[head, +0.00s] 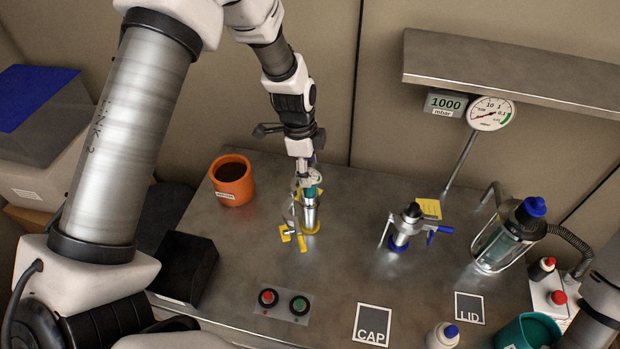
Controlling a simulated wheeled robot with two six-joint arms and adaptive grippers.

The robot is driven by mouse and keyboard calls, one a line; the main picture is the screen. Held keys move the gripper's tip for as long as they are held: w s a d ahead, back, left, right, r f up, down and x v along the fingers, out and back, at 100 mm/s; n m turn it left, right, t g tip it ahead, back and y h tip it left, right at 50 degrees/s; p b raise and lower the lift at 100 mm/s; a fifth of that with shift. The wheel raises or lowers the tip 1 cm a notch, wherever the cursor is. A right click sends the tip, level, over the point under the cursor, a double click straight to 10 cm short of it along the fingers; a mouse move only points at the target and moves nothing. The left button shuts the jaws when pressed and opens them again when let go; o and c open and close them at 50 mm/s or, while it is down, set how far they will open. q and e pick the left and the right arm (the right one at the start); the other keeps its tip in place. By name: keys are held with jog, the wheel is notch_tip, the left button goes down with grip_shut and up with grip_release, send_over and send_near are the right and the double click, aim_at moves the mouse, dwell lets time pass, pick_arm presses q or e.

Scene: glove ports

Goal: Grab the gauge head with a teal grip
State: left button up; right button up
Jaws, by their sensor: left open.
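The gauge head with the teal grip (313,191) stands upright on a metal flange post with a yellow base ring and yellow clamp (293,238), left of the table's middle. My left gripper (304,176) comes down from above and is open right at the top of the gauge head, pointing down. Its fingers partly hide the gauge head, and I cannot tell whether they touch it. My right gripper is not in view; only a part of that arm shows at the lower right edge.
A second post with a blue clamp (403,228) and a glass vessel with a blue cap (507,236) stand to the right. A button panel (284,305) and CAP mat (373,323) lie in front. A metal shelf (520,66) overhangs the back right.

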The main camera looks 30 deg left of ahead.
pick_arm(q)
jog(key=f, duration=0.1)
jog(key=w+f, duration=0.1)
jog(key=shift+d+f, duration=0.1)
jog(key=shift+f, duration=0.2)
jog(key=shift+s+r, duration=0.2)
jog(key=shift+s, duration=0.05)
jog(key=c, duration=0.5)
jog(key=shift+s, duration=0.1)
grip_shut()
jog(key=shift+r, duration=0.1)
